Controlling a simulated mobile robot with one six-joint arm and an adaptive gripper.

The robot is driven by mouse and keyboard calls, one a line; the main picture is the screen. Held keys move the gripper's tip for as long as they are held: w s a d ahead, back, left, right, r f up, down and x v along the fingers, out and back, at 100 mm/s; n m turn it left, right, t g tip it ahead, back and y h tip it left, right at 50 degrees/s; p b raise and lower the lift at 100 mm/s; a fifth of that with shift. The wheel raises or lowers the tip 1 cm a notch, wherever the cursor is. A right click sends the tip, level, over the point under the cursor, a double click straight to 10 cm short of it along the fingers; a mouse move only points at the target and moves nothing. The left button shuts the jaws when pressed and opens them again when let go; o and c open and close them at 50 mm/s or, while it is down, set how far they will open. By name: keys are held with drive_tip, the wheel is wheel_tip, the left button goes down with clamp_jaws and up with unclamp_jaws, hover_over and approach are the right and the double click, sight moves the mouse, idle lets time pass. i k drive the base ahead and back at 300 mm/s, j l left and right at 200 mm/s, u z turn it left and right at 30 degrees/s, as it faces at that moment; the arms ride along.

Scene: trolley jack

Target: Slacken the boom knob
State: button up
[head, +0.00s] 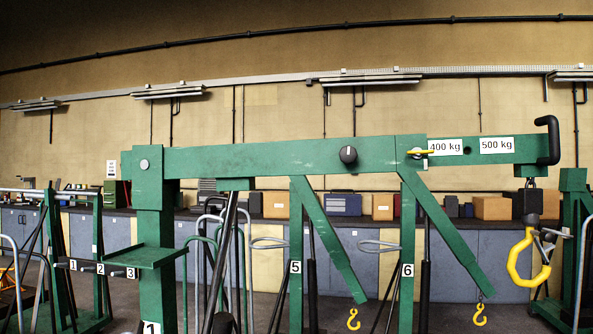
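A round black knob (348,154) with a light pointer mark sits on the near side of the long green boom (250,159), around its middle. Whether the knob is tight or slack cannot be told. A yellow-handled pin (418,152) sits in the boom to the right of the knob, by the "400 kg" label (446,147). My gripper does not show in this view.
The boom rests on a green post (155,210) at the left. A large yellow hook (517,262) hangs from its right end, below a black handle (553,140). Green stands marked 5 (296,235) and 6 (408,235) and smaller yellow hooks are below the boom.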

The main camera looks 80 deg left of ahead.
sight(347, 154)
drive_tip(key=u, duration=2.6)
